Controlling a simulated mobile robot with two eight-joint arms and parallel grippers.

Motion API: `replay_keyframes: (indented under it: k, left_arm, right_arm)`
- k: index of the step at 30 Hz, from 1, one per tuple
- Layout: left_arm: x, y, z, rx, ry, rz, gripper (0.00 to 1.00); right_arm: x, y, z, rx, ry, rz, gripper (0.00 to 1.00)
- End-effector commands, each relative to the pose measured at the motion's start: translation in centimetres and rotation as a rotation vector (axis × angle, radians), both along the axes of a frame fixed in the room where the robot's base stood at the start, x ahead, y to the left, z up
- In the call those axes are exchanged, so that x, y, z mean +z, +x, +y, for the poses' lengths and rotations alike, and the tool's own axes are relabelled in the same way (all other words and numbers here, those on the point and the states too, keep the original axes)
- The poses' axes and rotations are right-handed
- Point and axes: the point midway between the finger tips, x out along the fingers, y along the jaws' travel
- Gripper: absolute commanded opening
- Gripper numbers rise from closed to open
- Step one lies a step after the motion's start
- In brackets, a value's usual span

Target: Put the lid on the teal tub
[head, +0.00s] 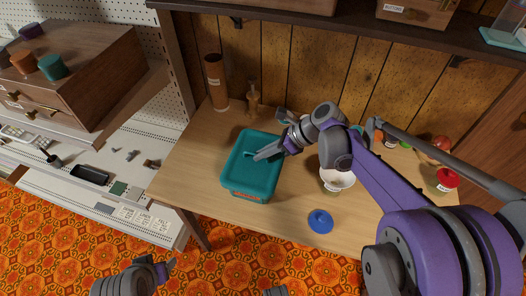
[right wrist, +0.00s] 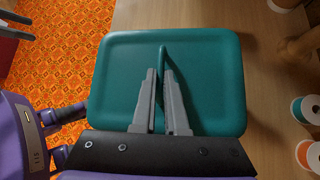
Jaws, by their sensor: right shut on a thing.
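The teal lid (head: 262,142) is a flat rectangle with a raised rim and a thin ridge handle. It lies over the teal tub (head: 238,189), which stands on the wooden table with an orange label on its front. Whether the lid is fully seated or slightly above the tub, I cannot tell. My right gripper (head: 256,156) is shut on the lid's handle. In the right wrist view the fingers (right wrist: 164,72) pinch the ridge at the middle of the lid (right wrist: 120,85), which hides the tub. My left gripper (head: 170,267) is low at the bottom left, away from the table.
A blue round object (head: 320,221) and a white bowl (head: 338,181) are right of the tub. A brown cylinder (head: 216,82) and a wooden figure (head: 253,98) stand behind. A red-topped jar (head: 447,179) is far right. The table's front left is clear.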

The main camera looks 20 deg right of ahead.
Motion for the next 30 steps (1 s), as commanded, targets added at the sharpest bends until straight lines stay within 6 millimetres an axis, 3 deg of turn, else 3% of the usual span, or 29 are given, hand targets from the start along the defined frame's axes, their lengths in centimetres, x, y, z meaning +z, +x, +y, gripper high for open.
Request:
replay_keyframes:
  k: [5, 6, 11, 22, 30]
  left_arm:
    - [0.0, 0.0, 0.0, 0.0, 0.0, 0.0, 0.61]
    - [0.0, 0.0, 0.0, 0.0, 0.0, 0.0, 0.61]
    - [0.0, 0.0, 0.0, 0.0, 0.0, 0.0, 0.61]
    - [0.1, 0.0, 0.0, 0.0, 0.0, 0.0, 0.61]
    - [0.6, 0.1, 0.0, 0.0, 0.0, -0.002, 0.61]
  right_arm:
    - [0.0, 0.0, 0.0, 0.0, 0.0, 0.0, 0.0]
    - [0.0, 0.0, 0.0, 0.0, 0.0, 0.0, 0.18]
    - [0.0, 0.0, 0.0, 0.0, 0.0, 0.0, 0.45]
    - [0.4, -0.1, -0.4, -0.001, 0.0, 0.0, 0.45]
    - [3.8, -1.5, -3.6, -0.004, 0.0, 0.0, 0.45]
